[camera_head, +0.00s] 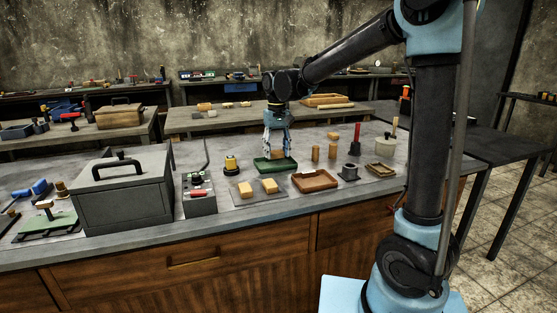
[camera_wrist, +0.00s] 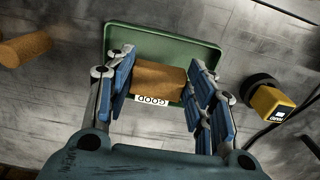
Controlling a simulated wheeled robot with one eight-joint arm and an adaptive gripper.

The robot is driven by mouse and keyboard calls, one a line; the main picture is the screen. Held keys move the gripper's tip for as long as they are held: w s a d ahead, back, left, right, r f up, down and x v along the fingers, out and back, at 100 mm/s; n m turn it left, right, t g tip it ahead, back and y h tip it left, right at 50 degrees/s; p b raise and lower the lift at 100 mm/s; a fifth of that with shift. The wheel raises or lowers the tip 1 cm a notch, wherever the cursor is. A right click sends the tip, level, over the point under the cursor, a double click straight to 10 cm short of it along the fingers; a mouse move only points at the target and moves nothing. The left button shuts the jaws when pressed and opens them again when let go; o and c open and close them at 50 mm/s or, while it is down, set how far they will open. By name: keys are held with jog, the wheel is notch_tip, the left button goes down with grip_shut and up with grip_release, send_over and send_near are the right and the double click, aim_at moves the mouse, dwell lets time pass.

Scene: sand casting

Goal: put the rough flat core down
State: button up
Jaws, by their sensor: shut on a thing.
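The rough flat core (camera_wrist: 158,82) is a tan-brown block. In the wrist view it lies between the blue finger pads of my gripper (camera_wrist: 165,92), which is shut on it. The core is over or inside a green tray (camera_wrist: 200,50) with a white label on its near side. In the head view my gripper (camera_head: 277,150) points straight down at the green tray (camera_head: 283,165) on the bench. The core is mostly hidden by the fingers there. I cannot tell whether it touches the tray floor.
A brown tray (camera_head: 314,181) stands right of the green one. Two tan cores (camera_head: 269,185) lie on a grey plate (camera_head: 259,201) in front. A yellow device (camera_head: 231,164) stands to the left.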

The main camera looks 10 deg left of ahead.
aim_at(277, 153)
jog(key=shift+s+f, duration=0.1)
jog(key=shift+f, duration=1.6)
jog(key=o, duration=1.1)
jog(key=shift+f, duration=0.1)
notch_tip(277, 153, up, 12)
jog(key=shift+r, duration=0.15)
